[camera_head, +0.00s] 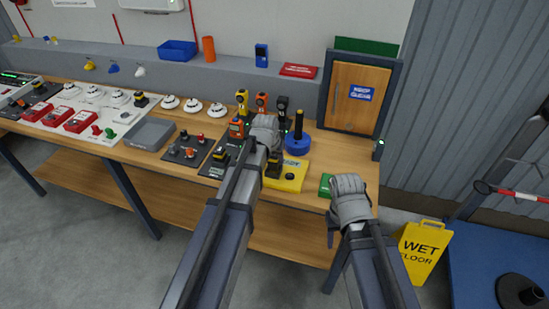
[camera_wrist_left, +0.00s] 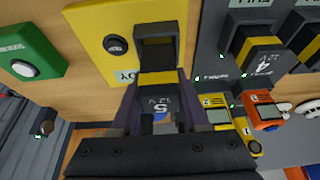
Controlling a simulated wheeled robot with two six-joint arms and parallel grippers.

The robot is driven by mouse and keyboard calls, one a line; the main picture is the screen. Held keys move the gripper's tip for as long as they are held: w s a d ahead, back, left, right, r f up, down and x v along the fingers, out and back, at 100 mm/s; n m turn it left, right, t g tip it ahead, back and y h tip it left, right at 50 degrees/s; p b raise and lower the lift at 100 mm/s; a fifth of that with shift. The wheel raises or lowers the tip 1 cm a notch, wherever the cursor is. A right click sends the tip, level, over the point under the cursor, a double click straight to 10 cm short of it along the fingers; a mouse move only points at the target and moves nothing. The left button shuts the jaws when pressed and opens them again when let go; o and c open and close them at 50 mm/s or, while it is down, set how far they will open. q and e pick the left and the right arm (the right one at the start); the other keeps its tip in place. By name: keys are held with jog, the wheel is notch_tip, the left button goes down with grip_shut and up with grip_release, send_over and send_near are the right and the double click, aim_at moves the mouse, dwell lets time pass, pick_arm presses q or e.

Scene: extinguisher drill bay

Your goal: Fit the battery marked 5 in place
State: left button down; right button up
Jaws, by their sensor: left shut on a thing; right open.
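My left gripper (camera_head: 265,133) is over the workbench. In the left wrist view, its two dark fingers (camera_wrist_left: 158,108) are shut on the battery (camera_wrist_left: 157,79), black with a yellow band and marked 5. Just beyond the battery is a black holder (camera_wrist_left: 155,42) on a yellow base plate (camera_wrist_left: 90,18). The battery lines up with the holder in that view; I cannot tell whether they touch. My right gripper (camera_head: 349,208) is open and empty by the bench's right end.
A charger with a battery marked 4 (camera_wrist_left: 263,62) is beside the yellow base. A green box (camera_head: 325,186) lies close to my right gripper. Handheld devices and a blue round stand (camera_head: 298,145) are behind. A yellow wet-floor sign (camera_head: 423,248) stands on the floor.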

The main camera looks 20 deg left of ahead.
pick_arm(q)
jog(key=shift+f+b, duration=0.65)
jog(key=shift+f, duration=0.05)
jog(key=shift+r, duration=0.2)
dwell(0.4)
jog(key=shift+r+p, duration=2.4)
jog(key=shift+p, duration=0.15)
jog(key=shift+f, duration=0.1)
jog(key=shift+f+b, duration=1.75)
jog(key=shift+b, duration=0.05)
jog(key=shift+f+b, duration=0.75)
jog(key=shift+b, duration=0.05)
jog(key=shift+r, duration=0.15)
jog(key=shift+r+p, duration=2.4)
jog(key=shift+p, duration=0.2)
